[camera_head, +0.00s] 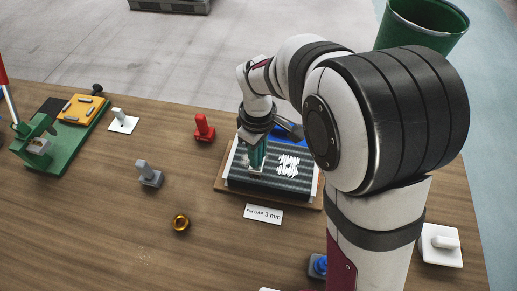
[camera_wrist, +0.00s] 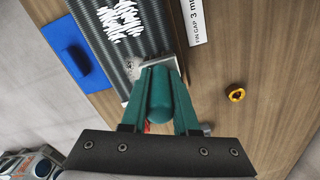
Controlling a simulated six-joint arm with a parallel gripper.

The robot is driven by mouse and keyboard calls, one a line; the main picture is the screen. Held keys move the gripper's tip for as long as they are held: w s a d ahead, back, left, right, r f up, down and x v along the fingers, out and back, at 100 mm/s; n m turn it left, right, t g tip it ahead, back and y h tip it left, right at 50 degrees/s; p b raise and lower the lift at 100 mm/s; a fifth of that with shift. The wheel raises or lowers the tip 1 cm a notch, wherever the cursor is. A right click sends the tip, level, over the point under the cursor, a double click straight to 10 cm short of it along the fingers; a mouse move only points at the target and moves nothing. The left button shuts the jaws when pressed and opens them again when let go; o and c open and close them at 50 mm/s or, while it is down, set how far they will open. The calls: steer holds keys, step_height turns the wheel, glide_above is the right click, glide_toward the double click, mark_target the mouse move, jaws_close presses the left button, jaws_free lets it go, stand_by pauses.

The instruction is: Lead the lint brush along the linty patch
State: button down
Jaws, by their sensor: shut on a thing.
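The linty patch (camera_head: 288,166) is a ragged white area on the dark finned block (camera_head: 300,186). It also shows in the wrist view (camera_wrist: 121,18), at the top. My gripper (camera_head: 256,160) is over the left part of the block, left of the white patch. In the wrist view my gripper (camera_wrist: 160,80) is shut on the lint brush (camera_wrist: 159,100), whose rounded teal handle shows between the teal fingers. The brush's working end is mostly hidden; I cannot tell whether it touches the fins. A small speckled grey-white spot (camera_wrist: 131,71) lies beside the fingertips.
The block rests on a wooden board (camera_head: 219,183) with a "FIN GAP 3 mm" card (camera_head: 263,214) in front. A blue piece (camera_wrist: 72,52) lies along its back. A red stand (camera_head: 204,128), grey stand (camera_head: 149,174) and brass ring (camera_head: 181,222) stand left.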

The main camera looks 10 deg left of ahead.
steer(key=shift+f, duration=0.1)
steer(key=shift+f, duration=0.7)
steer(key=shift+f, duration=0.2)
steer(key=w, duration=0.4)
steer(key=shift+w+r, duration=0.1)
steer(key=shift+w, duration=0.05)
steer(key=w, duration=0.4)
steer(key=shift+w+f, duration=0.1)
steer(key=shift+f, duration=0.1)
steer(key=s, duration=0.2)
steer(key=s+a+r, duration=0.1)
steer(key=s, duration=0.2)
steer(key=s+a+r, duration=0.1)
steer(key=s, duration=0.2)
steer(key=shift+s, duration=0.25)
